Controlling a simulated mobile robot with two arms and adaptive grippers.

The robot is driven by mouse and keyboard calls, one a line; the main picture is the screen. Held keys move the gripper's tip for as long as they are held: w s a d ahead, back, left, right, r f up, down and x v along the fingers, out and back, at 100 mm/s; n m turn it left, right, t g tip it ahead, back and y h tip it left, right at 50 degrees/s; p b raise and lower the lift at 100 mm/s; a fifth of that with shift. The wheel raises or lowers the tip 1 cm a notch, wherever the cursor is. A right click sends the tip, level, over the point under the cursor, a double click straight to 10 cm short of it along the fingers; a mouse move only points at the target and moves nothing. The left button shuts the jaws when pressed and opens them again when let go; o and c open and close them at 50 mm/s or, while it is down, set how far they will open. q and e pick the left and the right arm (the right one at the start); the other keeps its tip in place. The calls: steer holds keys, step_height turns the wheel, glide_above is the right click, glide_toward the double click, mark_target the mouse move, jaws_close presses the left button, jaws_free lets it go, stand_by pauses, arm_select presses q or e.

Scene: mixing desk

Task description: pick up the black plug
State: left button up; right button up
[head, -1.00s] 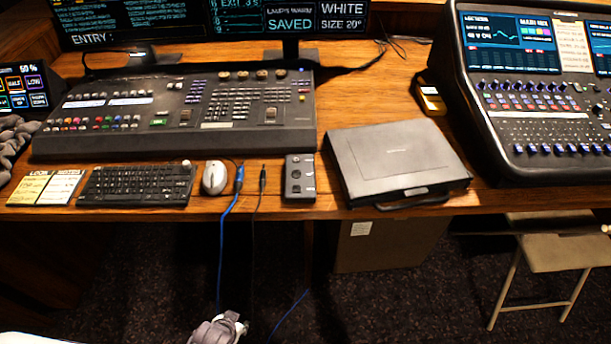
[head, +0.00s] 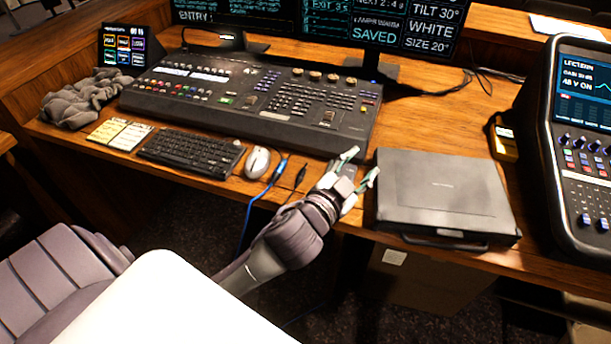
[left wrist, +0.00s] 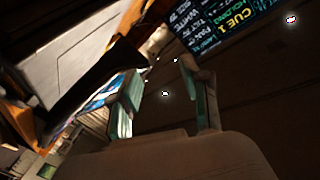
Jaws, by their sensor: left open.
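The black plug (head: 300,176) lies at the front edge of the desk in the head view, with its thin cable hanging over the edge. The blue plug (head: 280,169) lies just left of it. My left gripper (head: 361,166) is open and empty, to the right of the black plug. It is over or in front of the dark handheld device, which it partly hides. In the left wrist view, the spread fingers of the left gripper (left wrist: 163,98) have nothing between them, and neither plug can be made out. My right gripper is not in view.
A white mouse (head: 257,162) and a keyboard (head: 190,151) lie left of the plugs. A closed black case (head: 445,192) sits close to the right of my left gripper. The lighting console (head: 250,105) stands behind. The desk's front edge is near.

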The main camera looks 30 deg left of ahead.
arm_select(q)
steer(key=w+d+r+m+t+h, duration=0.2)
steer(key=d+r+m+t+h, duration=0.1)
steer(key=d+r+m+h, duration=0.4)
steer(key=s+d+r+m+g+h, duration=0.1)
steer(key=d+r+m+g+h, duration=0.1)
steer(key=d+m+g+h, duration=0.5)
steer(key=s+d+r+m+g+h, duration=0.2)
steer(key=m+g+h, duration=0.25)
steer(key=m, duration=0.55)
steer(key=m+g+y, duration=0.3)
steer(key=g+y, duration=0.6)
steer(key=y, duration=1.1)
glide_above(300, 175)
step_height(300, 175, down, 18)
steer(key=shift+w+a+r+p, duration=0.1)
steer(key=shift+a+r+p, duration=0.1)
steer(key=shift+p, duration=0.25)
steer(key=f, duration=0.1)
steer(key=f+p, duration=0.1)
steer(key=f, duration=0.2)
steer(key=shift+s+d, duration=0.2)
steer(key=shift+d, duration=0.05)
steer(key=shift+f, duration=0.7)
jaws_close()
